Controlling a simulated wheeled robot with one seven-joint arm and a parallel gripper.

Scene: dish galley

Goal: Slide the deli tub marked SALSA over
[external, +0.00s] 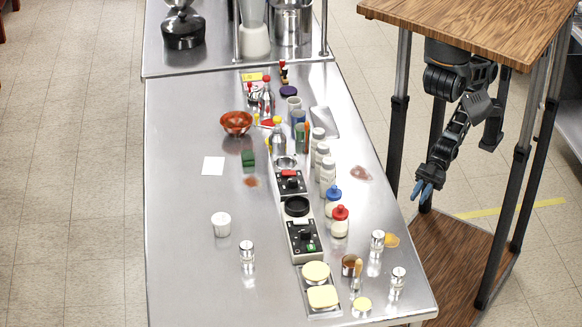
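A white lidded tub (221,224) stands upright on the left part of the steel counter. It is the only thing I see that looks like a deli tub, but no marking is readable on it. My gripper (422,191) has blue fingertips and hangs pointing down off the counter's right edge, far from the tub. Its two fingers look a little apart, with nothing between them.
The steel counter (180,270) is bare around the tub. Bottles and appliances crowd the middle. A wooden-topped stand (480,25) surrounds my arm.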

